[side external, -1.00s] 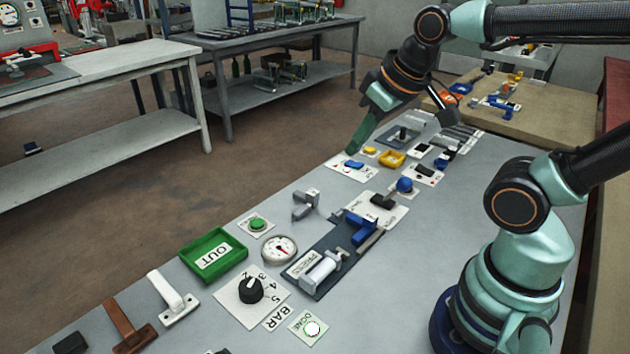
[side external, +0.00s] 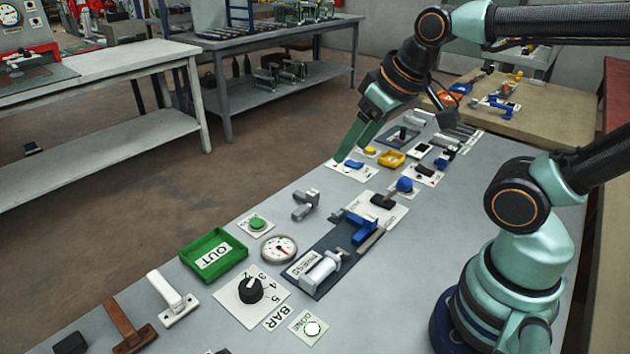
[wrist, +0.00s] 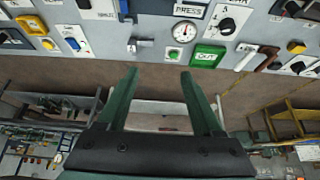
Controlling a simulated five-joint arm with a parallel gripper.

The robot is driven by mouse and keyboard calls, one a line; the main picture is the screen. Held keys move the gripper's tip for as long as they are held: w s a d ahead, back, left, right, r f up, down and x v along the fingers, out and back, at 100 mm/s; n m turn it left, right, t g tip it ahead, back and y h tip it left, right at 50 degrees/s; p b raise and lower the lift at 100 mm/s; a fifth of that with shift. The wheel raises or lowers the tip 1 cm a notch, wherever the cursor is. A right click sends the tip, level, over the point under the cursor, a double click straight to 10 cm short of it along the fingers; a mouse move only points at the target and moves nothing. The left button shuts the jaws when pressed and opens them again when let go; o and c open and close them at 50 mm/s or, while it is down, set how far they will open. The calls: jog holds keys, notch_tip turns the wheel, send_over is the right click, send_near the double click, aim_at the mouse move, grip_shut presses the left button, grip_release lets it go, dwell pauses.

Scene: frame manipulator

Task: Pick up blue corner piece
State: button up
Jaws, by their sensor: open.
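No loose blue piece is clearly a corner piece. A blue angular bracket (side external: 362,230) sits in the dark press fixture (side external: 318,280) in the side external view. A small blue part (side external: 354,164) lies on a white card near the table's far-left edge; a blue part on a white card also shows in the wrist view (wrist: 72,43). My gripper (side external: 350,152) is open and empty, its green fingers by that card. In the wrist view my gripper (wrist: 158,73) has its fingers spread, with floor behind them and the panel beyond their tips.
A green OUT tray (side external: 241,254), a round gauge (side external: 279,249), a grey bracket (side external: 305,204), a black knob (side external: 251,290) and a blue ball knob (side external: 404,184) stand on the grey table. A yellow tray (side external: 391,159) is right of my gripper. Bare tabletop lies near the grey bracket.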

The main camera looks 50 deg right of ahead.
jog(key=m, duration=0.1)
jog(key=m+g, duration=0.6)
jog(key=m, duration=1.1)
send_over(371, 217)
jog(key=f, duration=1.7)
jog(key=shift+s+a+f, duration=0.1)
jog(key=shift+s+a, duration=0.1)
jog(key=shift+a, duration=0.05)
jog(key=shift+w+d+f, duration=0.1)
jog(key=shift+d+f, duration=0.05)
jog(key=shift+f, duration=1.2)
jog(key=shift+w+d+f, duration=0.1)
jog(key=shift+d+f, duration=0.05)
jog(key=shift+f, duration=1.2)
grip_shut()
